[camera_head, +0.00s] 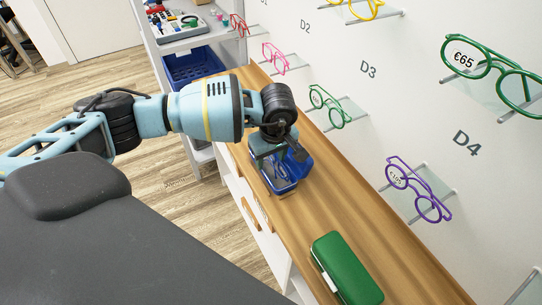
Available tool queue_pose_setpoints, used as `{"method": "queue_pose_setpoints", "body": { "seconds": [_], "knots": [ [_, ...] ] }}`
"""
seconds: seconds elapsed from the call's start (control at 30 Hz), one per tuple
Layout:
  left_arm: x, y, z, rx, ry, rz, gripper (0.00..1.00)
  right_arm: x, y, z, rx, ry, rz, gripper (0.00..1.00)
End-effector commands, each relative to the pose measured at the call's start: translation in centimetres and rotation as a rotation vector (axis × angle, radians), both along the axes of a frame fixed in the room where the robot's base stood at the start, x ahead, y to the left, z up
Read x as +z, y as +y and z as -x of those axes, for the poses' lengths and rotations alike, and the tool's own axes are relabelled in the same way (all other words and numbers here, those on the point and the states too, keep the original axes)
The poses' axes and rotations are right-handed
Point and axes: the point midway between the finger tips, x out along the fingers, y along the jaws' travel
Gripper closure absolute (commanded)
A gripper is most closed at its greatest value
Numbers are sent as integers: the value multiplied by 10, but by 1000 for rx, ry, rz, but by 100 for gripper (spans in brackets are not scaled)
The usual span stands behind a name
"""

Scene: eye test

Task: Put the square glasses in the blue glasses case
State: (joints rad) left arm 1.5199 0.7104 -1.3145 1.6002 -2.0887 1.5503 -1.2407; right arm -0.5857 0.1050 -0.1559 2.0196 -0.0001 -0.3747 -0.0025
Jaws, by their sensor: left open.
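The blue glasses case (296,165) stands open on the wooden counter, its inside partly hidden by my left gripper. My left gripper (280,155) is open, directly over the case; whether it touches the case I cannot tell. I cannot make out the square glasses for certain, and I cannot tell whether any glasses lie in the case. My right gripper is not in view.
A closed green case (347,268) lies nearer on the counter (365,215). Wall holders carry purple glasses (430,208), green glasses (340,118), large green glasses (522,88) and pink glasses (272,52). A blue crate (190,68) sits on the shelf behind. Counter between the cases is clear.

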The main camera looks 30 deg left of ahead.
Motion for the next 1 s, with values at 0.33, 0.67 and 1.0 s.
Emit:
{"method": "queue_pose_setpoints", "body": {
  "seconds": [0.33,0.67,1.0],
  "knots": [
    [38,-5,1,-1,-6,3,48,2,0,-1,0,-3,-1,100],
    [100,-13,6,-1,-5,1,48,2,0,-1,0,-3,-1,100],
    [122,-16,9,-1,-2,1,48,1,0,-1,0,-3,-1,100]
  ]
}}
